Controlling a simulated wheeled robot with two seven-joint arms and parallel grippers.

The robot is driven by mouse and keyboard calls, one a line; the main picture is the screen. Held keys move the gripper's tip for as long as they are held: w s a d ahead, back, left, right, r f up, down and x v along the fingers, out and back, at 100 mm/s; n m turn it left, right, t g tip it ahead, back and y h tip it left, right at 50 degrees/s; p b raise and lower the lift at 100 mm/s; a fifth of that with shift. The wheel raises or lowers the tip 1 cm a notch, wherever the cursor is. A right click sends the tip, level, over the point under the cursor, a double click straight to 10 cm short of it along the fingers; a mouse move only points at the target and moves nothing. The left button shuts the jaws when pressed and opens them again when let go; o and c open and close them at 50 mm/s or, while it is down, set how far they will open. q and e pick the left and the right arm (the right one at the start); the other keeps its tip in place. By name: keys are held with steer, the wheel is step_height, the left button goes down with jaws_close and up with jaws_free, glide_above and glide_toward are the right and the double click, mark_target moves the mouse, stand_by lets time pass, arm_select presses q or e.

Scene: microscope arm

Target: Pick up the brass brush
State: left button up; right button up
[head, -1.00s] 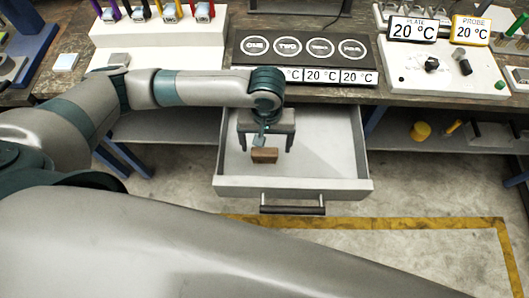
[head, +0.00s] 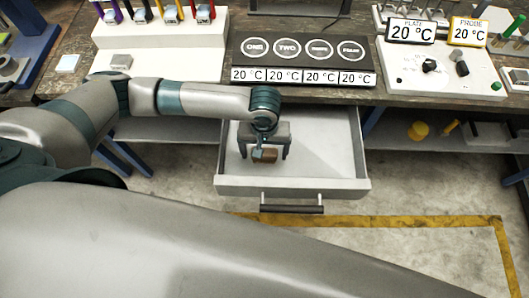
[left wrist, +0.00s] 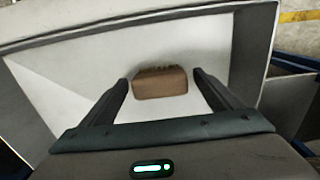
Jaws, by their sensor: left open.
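The brass brush (head: 268,157) is a small brown wooden block lying in the open drawer (head: 292,188). In the left wrist view the brush (left wrist: 160,85) shows a dark, rough fringe along its far edge. My left gripper (head: 263,156) is pointed down into the drawer, open. In the left wrist view the fingers of my left gripper (left wrist: 160,82) stand one on each side of the brush, with a gap on both sides. In the head view part of the gripper hides some of the brush. My right gripper is not in view.
The drawer's side walls and front, with a dark handle (head: 292,209), surround the brush. Above it is the bench with a labelled panel (head: 304,48) and temperature displays. A white rack (head: 160,40) stands left, and a white control box (head: 445,70) right. The drawer floor around the brush is clear.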

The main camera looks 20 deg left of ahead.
mark_target(267, 149)
arm_select(q)
steer(key=c, duration=1.2)
steer(key=shift+r, duration=0.1)
steer(key=shift+r, duration=0.5)
steer(key=r, duration=0.1)
steer(key=r+b, duration=0.1)
steer(key=r, duration=0.1)
steer(key=shift+w+d+r+b, duration=0.1)
steer(key=shift+w+d+b, duration=0.15)
steer(key=shift+w+b, duration=0.1)
steer(key=shift+w+d+r+b, duration=0.55)
steer(key=shift+w+d+r, duration=0.5)
steer(key=shift+w, duration=0.5)
steer(key=shift+w+d+r+b, duration=0.55)
steer(key=shift+w+d+r, duration=0.35)
steer(key=shift+w+r, duration=0.45)
steer(key=shift+w+d+r+b, duration=0.55)
steer(key=shift+w+d+r, duration=0.4)
steer(key=shift+w, duration=0.75)
